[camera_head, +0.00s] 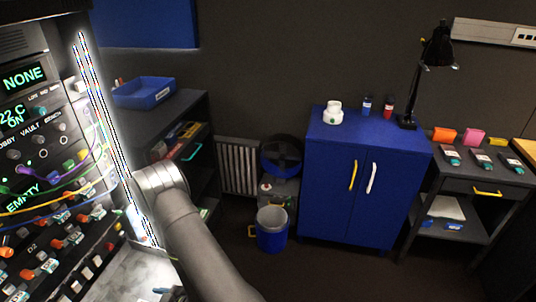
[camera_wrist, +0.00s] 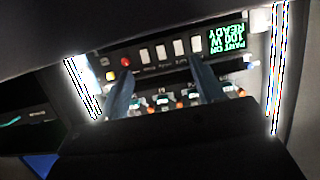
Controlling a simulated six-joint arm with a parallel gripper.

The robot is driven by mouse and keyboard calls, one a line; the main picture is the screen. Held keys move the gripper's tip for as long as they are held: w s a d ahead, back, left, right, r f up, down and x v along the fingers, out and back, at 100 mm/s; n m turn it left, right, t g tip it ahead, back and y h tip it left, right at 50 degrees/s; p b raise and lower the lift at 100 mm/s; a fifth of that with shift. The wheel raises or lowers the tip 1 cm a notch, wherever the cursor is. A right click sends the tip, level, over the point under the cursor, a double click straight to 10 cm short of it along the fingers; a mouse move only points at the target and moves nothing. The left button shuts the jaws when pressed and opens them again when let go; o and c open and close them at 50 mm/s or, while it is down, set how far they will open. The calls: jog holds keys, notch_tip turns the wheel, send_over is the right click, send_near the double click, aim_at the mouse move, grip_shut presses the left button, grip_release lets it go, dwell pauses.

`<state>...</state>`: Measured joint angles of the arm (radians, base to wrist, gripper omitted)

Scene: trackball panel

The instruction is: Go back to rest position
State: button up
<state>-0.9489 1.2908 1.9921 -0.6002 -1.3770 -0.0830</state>
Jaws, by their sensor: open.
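My gripper (camera_wrist: 161,72) is open in the wrist view, with its two dark fingers apart and nothing visible between them. The fingers point at a control panel (camera_wrist: 150,42) carrying white switches, a red button (camera_wrist: 127,61) and a green-lit display (camera_wrist: 227,38) whose text appears upside down. I cannot tell whether the fingertips touch the panel. In the head view, my arm reaches up from the bottom toward the panel rack (camera_head: 55,145) at left, and my gripper's fingers cannot be made out. No trackball can be made out clearly.
Bright light strips (camera_head: 105,130) edge the rack, close to my wrist. A dark shelf (camera_head: 190,105) with a blue tray (camera_head: 143,92) stands behind my arm. A blue bin (camera_head: 272,238), a blue cabinet (camera_head: 330,205) and a side table (camera_head: 455,180) stand to the right, with open floor in front.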

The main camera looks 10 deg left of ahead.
jog(key=shift+f+x, duration=0.15)
jog(key=shift+x, duration=0.75)
jog(key=shift+f+x, duration=0.2)
jog(key=shift+x, duration=0.75)
jog(key=shift+d, duration=0.1)
jog(key=o, duration=0.9)
jog(key=shift+c, duration=0.2)
jog(key=w+d+r+n+g+y, duration=0.1)
jog(key=w+d+r+n+y, duration=0.15)
jog(key=w+d+n, duration=0.8)
jog(key=s+d+f+m, duration=0.3)
jog(key=s+d+m, duration=0.1)
jog(key=d, duration=0.3)
jog(key=s+d+f+m+t+y, duration=0.1)
jog(key=s+d+f+m, duration=0.2)
jog(key=d, duration=0.3)
jog(key=s+d+f+m, duration=0.3)
jog(key=s+d+m, duration=0.1)
jog(key=d, duration=0.3)
jog(key=a, duration=1)
jog(key=shift+w+r, duration=0.2)
jog(key=shift+w, duration=0.05)
